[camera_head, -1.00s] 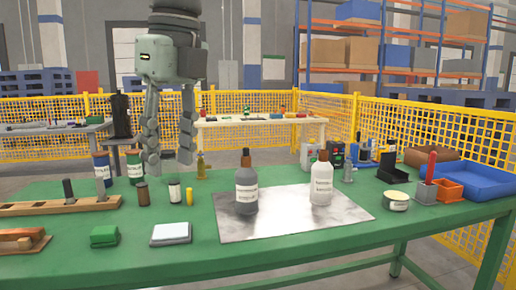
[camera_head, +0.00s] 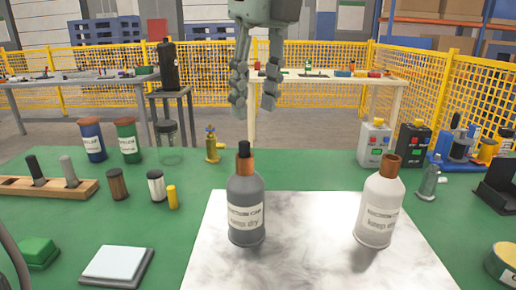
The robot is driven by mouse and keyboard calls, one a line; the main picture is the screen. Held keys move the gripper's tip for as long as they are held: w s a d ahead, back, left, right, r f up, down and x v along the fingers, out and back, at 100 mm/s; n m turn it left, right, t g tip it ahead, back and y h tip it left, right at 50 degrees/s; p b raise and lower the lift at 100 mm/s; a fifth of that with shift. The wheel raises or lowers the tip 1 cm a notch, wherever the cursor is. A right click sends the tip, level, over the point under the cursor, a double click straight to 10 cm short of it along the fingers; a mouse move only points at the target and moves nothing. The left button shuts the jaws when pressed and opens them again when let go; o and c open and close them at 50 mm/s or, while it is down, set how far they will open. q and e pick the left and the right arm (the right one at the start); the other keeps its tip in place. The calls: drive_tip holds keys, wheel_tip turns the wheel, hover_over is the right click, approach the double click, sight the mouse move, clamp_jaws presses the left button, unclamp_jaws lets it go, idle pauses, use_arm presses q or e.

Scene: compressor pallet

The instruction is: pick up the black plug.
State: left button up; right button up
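A small black plug (camera_head: 244,149) stands upright in the copper-coloured neck of a grey bottle (camera_head: 246,212). The bottle stands on a pale marbled sheet on the green table. A white bottle (camera_head: 378,212) to its right has a similar copper-coloured neck, with no black plug in it. My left gripper (camera_head: 254,103) hangs from the top of the view with its fingers pointing down. It is open and empty, above the plug in the picture and apart from it. My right gripper is not in view.
A wooden rack (camera_head: 85,188) with a dark and a grey peg lies at left. Small jars (camera_head: 118,184), a yellow cylinder (camera_head: 173,197) and a brass fitting (camera_head: 212,145) stand left of the grey bottle. The marbled sheet (camera_head: 300,262) is bare between and before the bottles.

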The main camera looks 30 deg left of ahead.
sight(244, 142)
use_arm(q)
drive_tip(key=f, duration=0.2)
drive_tip(key=a+f, duration=0.1)
drive_tip(key=f, duration=0.3)
drive_tip(key=shift+s+a+f+p, duration=0.2)
drive_tip(key=shift+s+a+p, duration=0.1)
drive_tip(key=shift+s, duration=0.1)
drive_tip(key=shift+f, duration=0.15)
drive_tip(key=shift+c, duration=0.7)
clamp_jaws()
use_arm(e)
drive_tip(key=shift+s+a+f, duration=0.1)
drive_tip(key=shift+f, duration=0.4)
